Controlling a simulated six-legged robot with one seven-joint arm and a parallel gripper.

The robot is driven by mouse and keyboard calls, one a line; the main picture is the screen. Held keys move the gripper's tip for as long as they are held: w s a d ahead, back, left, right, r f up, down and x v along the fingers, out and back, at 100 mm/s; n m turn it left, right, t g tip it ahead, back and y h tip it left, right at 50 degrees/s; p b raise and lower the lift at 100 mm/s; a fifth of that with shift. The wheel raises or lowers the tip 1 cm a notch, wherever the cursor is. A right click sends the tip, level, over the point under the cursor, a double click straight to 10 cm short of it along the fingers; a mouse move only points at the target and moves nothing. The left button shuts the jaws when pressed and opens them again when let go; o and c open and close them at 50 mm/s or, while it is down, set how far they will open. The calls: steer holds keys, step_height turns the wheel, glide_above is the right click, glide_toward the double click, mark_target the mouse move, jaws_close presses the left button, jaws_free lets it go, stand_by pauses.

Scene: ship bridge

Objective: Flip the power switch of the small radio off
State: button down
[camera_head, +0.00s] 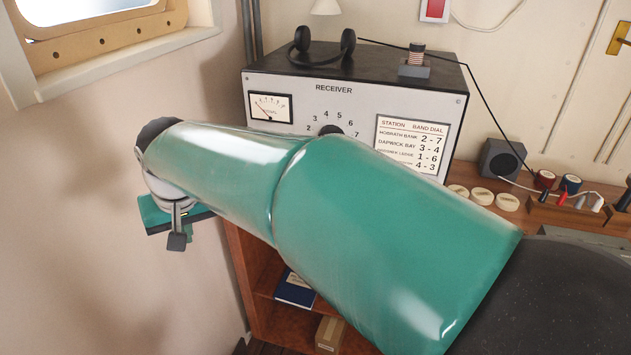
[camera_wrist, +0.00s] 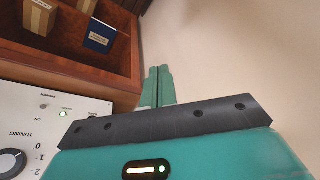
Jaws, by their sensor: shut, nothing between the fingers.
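The radio is a grey box labelled RECEIVER (camera_head: 280,88) on the wooden desk, with a meter, a dial and a station card on its face. My arm hides the lower part of its face in the head view. The switch's position is too small to tell. My gripper (camera_wrist: 159,70) is shut and empty, to the right of the panel and apart from it.
Headphones (camera_head: 322,46) and a small coil stand (camera_head: 415,65) sit on top of the radio. A wooden shelf with a blue book (camera_wrist: 101,36) and boxes is below. The cream wall (camera_wrist: 230,50) is close beside my gripper. Several discs lie right of the radio.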

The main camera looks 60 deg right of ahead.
steer(key=s+d+r+m+g+h, duration=0.1)
steer(key=d+m+g, duration=0.1)
steer(key=d, duration=0.7)
steer(key=s+d+r+m+g+h, duration=0.1)
steer(key=s+d+m+g, duration=0.1)
steer(key=d+m, duration=0.3)
steer(key=s+d+r+m+g+h, duration=0.2)
steer(key=d+m, duration=0.1)
steer(key=d, duration=1.1)
steer(key=shift+s+g, duration=0.25)
steer(key=shift+g, duration=0.05)
steer(key=shift+d+f, duration=0.1)
steer(key=x, duration=1.4)
steer(key=shift+m, duration=0.3)
